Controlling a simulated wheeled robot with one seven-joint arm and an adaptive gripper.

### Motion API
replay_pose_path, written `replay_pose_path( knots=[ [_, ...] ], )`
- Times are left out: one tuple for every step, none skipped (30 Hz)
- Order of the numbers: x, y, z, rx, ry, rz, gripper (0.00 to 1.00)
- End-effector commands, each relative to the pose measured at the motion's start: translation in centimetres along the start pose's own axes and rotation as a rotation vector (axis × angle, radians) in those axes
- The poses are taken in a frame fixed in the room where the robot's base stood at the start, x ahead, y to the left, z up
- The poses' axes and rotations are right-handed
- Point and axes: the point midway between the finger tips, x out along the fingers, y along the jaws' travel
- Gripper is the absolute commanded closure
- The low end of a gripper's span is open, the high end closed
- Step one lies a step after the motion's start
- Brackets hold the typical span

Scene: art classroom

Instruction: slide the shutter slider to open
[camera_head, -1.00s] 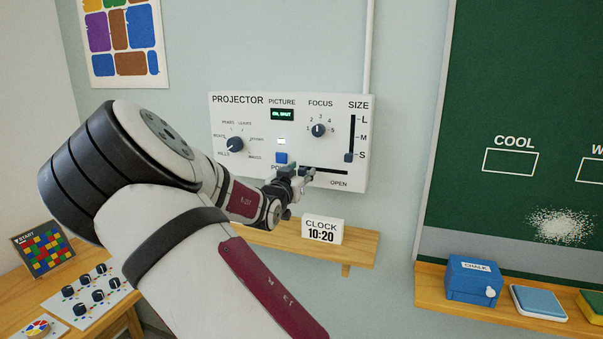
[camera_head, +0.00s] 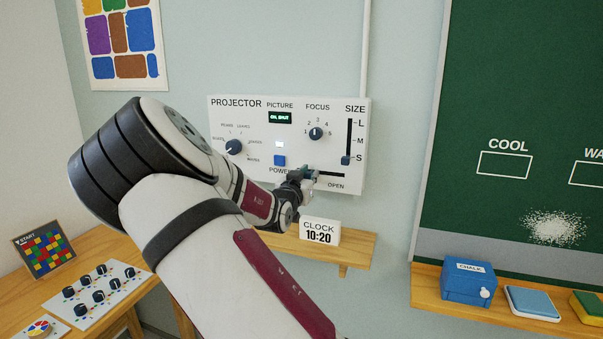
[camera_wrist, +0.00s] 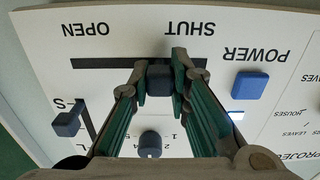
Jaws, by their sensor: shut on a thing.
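The white projector panel (camera_head: 219,118) is on the wall. Its shutter slider is a dark knob (camera_wrist: 159,80) on a horizontal black slot (camera_wrist: 100,63), with OPEN at one end and SHUT at the other. The wrist view shows the panel upside down. My gripper (camera_wrist: 159,78) is shut on the knob, a fingertip on each side. The knob sits between the slot's ends, nearer SHUT. In the head view my gripper (camera_head: 309,174) covers the knob and the slot's left part. The small display (camera_head: 280,117) appears to read ON, SHUT.
The blue power button (camera_head: 280,160) is left of my gripper. The size slider (camera_head: 346,160) and focus knob (camera_head: 316,133) are above and right. A clock (camera_head: 319,232) stands on the shelf (camera_head: 355,248) below. The slot towards OPEN is clear.

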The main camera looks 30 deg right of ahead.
Motion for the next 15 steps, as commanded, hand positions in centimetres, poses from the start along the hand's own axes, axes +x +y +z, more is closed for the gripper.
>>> replay_pose_path(
  knots=[
    [-0.1, 2.1, -0.4, -0.003, -0.004, 0.009, 1.0],
    [-0.1, 2.9, -0.3, -0.002, -0.006, 0.01, 1.0],
    [-0.1, 3.9, -0.4, -0.002, -0.004, 0.01, 1.0],
    [-0.1, 4.6, -0.4, -0.002, -0.005, 0.009, 1.0],
    [-0.1, 5.3, -0.4, -0.002, -0.004, 0.008, 1.0],
    [-0.1, 6.1, -0.3, -0.001, -0.004, 0.009, 1.0],
    [-0.1, 6.5, -0.3, -0.002, -0.003, 0.007, 1.0],
    [-0.1, 6.9, -0.3, -0.001, -0.003, 0.006, 1.0],
    [-0.1, 7.3, -0.2, 0.0, -0.003, 0.005, 1.0],
    [-0.1, 7.5, -0.2, 0.0, -0.003, 0.004, 1.0],
    [-0.1, 7.7, -0.2, -0.001, -0.002, 0.003, 1.0],
    [-0.1, 7.8, -0.2, 0.0, -0.001, 0.003, 1.0],
    [-0.1, 7.9, -0.1, 0.0, -0.001, 0.003, 1.0],
    [0.0, 7.9, -0.1, 0.001, -0.001, 0.003, 1.0],
    [0.0, 7.9, -0.1, 0.001, -0.001, 0.003, 1.0]
  ],
)
